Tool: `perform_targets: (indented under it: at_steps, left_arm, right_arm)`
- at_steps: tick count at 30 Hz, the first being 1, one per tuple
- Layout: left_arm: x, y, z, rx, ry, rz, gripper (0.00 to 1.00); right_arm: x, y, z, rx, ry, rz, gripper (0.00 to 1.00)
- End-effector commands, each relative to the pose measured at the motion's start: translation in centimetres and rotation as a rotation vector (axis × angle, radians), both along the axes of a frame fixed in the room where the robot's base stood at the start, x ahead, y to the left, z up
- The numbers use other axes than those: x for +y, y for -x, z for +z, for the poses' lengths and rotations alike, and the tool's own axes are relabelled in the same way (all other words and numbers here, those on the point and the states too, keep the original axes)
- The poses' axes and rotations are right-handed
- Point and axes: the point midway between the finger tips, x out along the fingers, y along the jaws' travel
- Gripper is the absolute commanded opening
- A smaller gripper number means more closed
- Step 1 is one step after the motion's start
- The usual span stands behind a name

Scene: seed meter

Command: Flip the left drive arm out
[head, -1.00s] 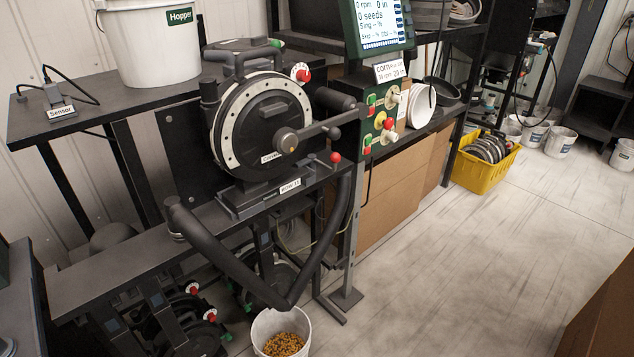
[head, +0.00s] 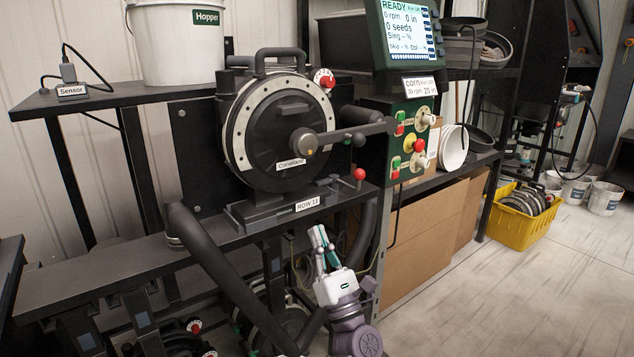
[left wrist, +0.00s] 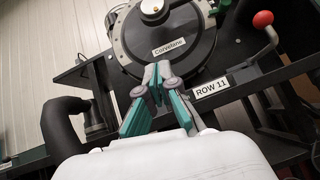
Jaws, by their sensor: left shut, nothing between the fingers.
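A dark drive arm (head: 352,132) reaches from the round hub at the front of the seed meter (head: 277,135) rightward to the control box, with a small black knob below it. Part of the hub and meter (left wrist: 150,30) shows at the top of the left wrist view. My left gripper (head: 319,232) points up, below the meter's stand and the "ROW 11" label. Its fingers (left wrist: 158,70) are shut with nothing between them, apart from the drive arm. My right gripper is not in view.
A red-knobbed lever (head: 360,174) stands on the bench right of the meter, also in the left wrist view (left wrist: 264,20). The green control box (head: 410,145) and screen (head: 405,35) are to the right. A thick black hose (head: 230,265) runs below. A yellow crate (head: 527,225) sits on the floor.

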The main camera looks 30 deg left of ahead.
Motion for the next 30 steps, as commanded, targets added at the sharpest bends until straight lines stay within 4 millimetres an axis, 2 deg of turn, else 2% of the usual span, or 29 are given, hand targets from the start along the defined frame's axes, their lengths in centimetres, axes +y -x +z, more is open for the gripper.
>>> perform_targets:
  at_steps: [6,11,24,30]
  left_arm:
    - [0.0,-0.1,0.1,0.004,-0.003,0.001,0.00]
    - [0.9,-0.6,1.2,0.003,-0.004,0.001,0.00]
    - [6.3,-3.9,7.4,0.004,-0.004,0.002,0.00]
    - [5.9,-4.3,10.1,0.005,-0.002,-0.001,0.00]
  right_arm:
    - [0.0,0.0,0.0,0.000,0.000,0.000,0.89]
    - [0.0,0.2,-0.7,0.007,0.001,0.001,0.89]
    - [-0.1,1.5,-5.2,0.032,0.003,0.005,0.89]
    - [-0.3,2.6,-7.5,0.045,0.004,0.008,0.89]
